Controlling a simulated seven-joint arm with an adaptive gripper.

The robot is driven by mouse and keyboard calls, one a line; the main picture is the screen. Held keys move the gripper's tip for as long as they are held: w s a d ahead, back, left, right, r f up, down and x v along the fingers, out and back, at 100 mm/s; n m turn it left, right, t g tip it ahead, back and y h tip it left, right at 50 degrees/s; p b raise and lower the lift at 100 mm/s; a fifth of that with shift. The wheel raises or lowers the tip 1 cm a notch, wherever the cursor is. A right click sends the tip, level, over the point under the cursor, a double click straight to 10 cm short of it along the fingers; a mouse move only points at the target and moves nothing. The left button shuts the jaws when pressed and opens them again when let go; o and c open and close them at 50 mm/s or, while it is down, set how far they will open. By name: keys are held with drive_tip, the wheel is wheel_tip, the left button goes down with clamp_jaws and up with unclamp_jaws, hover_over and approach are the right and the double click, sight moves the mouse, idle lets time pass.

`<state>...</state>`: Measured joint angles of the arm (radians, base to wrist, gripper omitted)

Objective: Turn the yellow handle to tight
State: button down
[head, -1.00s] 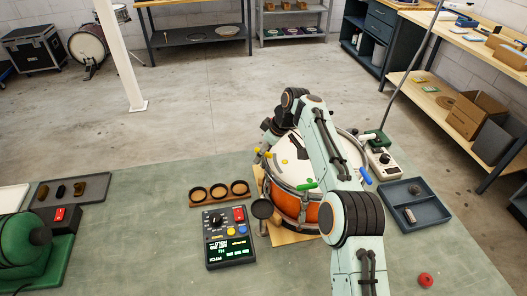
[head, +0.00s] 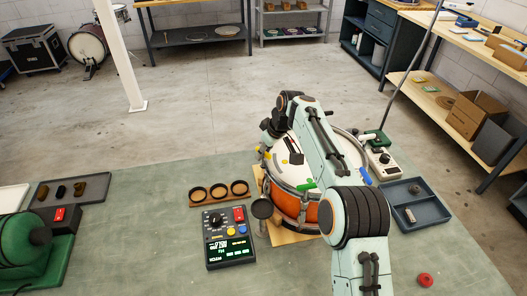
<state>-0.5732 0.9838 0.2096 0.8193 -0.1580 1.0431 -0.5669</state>
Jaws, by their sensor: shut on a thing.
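The drum (head: 297,208) has an orange shell and a white head and stands on the bench. The yellow handle (head: 264,154) is at the drum's left rim, small in the view and partly covered. My gripper (head: 266,147) is at that rim, shut on the yellow handle; its fingertips are too small and dark to make out clearly. A blue handle (head: 366,175) is at the right rim. A meter (head: 229,238) with a lit display stands left of the drum; its digits are hard to read.
A wooden rack with round wells (head: 218,193) lies left of the drum. A grey tray (head: 432,218) and a beige device (head: 385,163) stand on the right. A red ball (head: 425,280) lies near the front.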

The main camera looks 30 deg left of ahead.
drive_tip(key=m+t, duration=0.1)
drive_tip(key=m, duration=0.1)
drive_tip(key=m+t, duration=0.1)
drive_tip(key=m, duration=0.2)
drive_tip(key=shift+h, duration=0.4)
drive_tip(key=shift+m, duration=0.3)
drive_tip(key=c, duration=1.1)
unclamp_jaws()
drive_tip(key=v, duration=1.2)
